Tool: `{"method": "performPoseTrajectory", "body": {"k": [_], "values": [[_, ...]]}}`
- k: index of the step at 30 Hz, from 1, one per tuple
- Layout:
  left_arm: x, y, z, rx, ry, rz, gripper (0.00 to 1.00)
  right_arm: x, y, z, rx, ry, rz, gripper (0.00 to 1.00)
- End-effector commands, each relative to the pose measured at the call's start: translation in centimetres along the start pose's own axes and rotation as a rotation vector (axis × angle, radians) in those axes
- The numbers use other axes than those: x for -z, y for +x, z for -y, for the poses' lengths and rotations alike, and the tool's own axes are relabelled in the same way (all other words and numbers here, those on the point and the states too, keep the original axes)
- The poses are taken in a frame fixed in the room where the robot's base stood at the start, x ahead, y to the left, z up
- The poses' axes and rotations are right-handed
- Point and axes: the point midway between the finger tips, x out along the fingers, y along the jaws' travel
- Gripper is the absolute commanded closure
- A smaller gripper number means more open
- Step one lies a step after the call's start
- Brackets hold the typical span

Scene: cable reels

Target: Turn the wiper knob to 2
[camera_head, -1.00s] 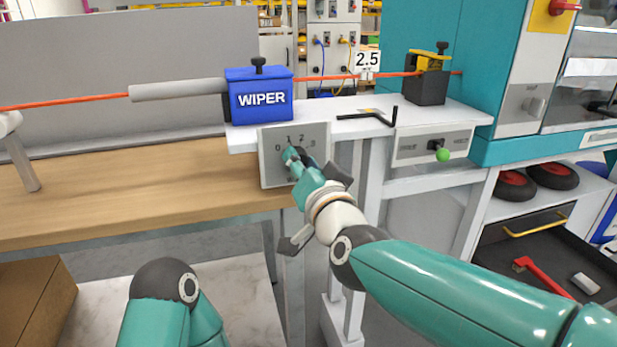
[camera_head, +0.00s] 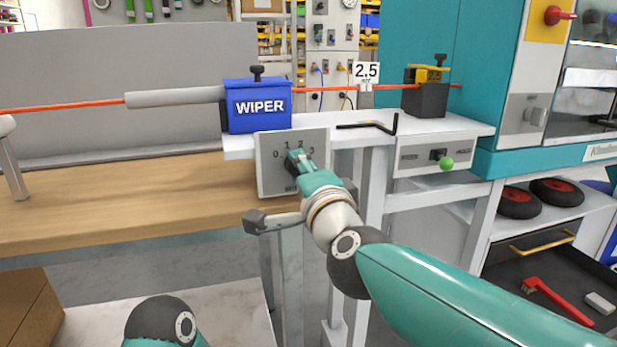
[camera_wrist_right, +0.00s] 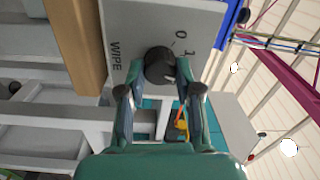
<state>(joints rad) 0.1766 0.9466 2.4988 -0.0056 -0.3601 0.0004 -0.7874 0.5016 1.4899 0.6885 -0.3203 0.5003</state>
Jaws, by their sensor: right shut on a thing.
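The wiper knob (camera_wrist_right: 160,66) is round and dark, on a grey panel (camera_head: 264,178) below the blue WIPER box (camera_head: 258,106). The panel shows 0, 1, 2 and 3 in the head view; the wrist view shows 0, 1 and part of the wiper lettering. My right gripper (camera_head: 296,158) is at the panel, its fingers on either side of the knob and shut on it. It hides most of the knob in the head view. A small light mark shows on the knob in the wrist view; I cannot tell which number it points to. My left gripper is out of view.
An orange cable (camera_head: 310,89) runs through the WIPER box to a dark block (camera_head: 425,98). A black hex key (camera_head: 370,125) lies on the white shelf. A wooden bench (camera_head: 110,195) is at left.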

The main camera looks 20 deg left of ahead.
Motion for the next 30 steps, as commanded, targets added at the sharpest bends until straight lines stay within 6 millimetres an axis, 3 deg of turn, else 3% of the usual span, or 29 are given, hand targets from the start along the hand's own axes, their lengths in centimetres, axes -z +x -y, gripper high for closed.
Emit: {"method": "performPoseTrajectory", "body": {"k": [1,18,19,23,30], "values": [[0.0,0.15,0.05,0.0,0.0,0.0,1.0,0.64,0.06,0.02,0.005,0.018,-0.015,1.0],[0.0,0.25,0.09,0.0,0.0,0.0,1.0,0.6,0.08,0.04,0.004,0.055,-0.015,1.0],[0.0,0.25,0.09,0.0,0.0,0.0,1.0,0.6,0.08,0.04,0.003,0.055,-0.015,0.65],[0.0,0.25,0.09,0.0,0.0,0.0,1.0,0.46,0.07,0.0,0.002,0.054,-0.012,0.43],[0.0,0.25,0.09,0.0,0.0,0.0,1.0,0.17,0.05,-0.02,0.001,0.052,-0.006,0.41]]}}
